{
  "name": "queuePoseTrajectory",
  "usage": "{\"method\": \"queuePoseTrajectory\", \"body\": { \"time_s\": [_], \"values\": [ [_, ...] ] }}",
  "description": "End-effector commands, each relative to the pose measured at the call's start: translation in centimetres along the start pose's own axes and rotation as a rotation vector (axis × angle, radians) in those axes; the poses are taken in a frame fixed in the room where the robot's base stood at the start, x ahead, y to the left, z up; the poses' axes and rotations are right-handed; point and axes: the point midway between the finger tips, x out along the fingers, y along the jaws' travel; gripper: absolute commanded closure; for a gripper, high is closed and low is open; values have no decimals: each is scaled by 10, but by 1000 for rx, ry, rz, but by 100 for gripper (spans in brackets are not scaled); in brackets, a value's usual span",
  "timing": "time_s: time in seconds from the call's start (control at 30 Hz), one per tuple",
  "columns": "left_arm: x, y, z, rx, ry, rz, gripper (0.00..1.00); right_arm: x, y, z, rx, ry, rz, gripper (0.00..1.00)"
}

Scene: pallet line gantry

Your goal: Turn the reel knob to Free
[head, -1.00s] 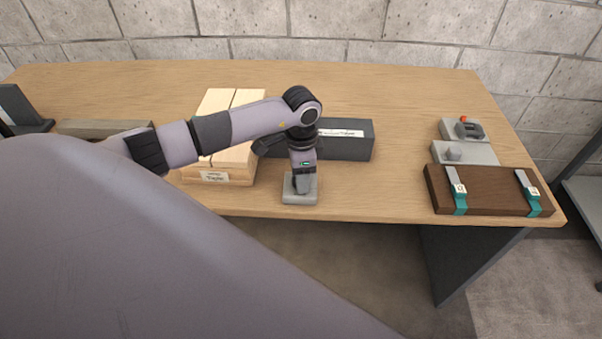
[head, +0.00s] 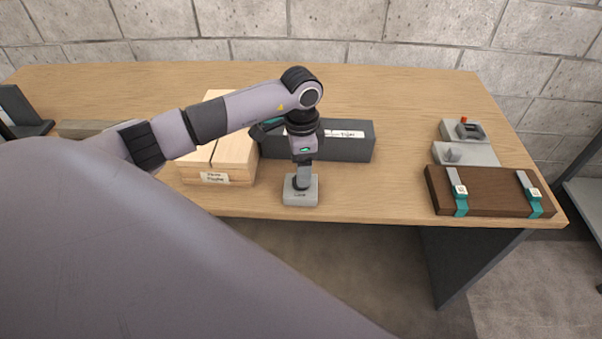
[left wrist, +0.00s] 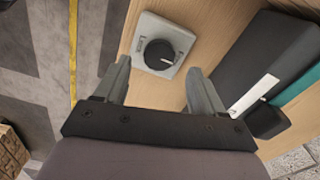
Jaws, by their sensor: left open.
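The reel knob (left wrist: 160,53) is a round black knob with a white pointer line, on a light grey square base. In the left wrist view the line points to the right. In the head view its base (head: 302,199) stands near the table's front edge, with a small label too small to read. My left gripper (head: 303,181) is directly above the knob, pointing down, and partly hides it. In the left wrist view the left gripper (left wrist: 159,70) has its fingers wide apart and empty, with the knob apart from them. My right gripper is not in view.
Behind the knob is a long dark box (head: 345,143) with a white label. A pale wooden box (head: 228,163) stands left. A brown case (head: 485,192) with teal straps and grey fixtures (head: 465,152) are at right. The table front (head: 370,195) is clear between.

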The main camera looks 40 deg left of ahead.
Motion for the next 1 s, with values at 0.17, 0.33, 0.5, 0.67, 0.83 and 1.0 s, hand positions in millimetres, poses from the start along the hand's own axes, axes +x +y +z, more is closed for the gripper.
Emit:
{"method": "queuePoseTrajectory", "body": {
  "time_s": [0.17, 0.33, 0.5, 0.67, 0.83, 1.0],
  "values": [
    [-25, 0, 0, 0, 2, -2, 31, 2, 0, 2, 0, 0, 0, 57],
    [-34, 0, 0, -1, 0, -1, 31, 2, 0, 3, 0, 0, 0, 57],
    [-34, 0, 0, -1, 0, -1, 31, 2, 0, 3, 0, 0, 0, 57],
    [-34, 0, 0, -1, -1, -1, 31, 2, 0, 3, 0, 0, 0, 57],
    [-33, 1, 0, 5, 3, 4, 31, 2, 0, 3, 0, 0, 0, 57],
    [-14, 38, -22, 158, 120, 121, 31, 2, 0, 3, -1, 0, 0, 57]
  ]
}}
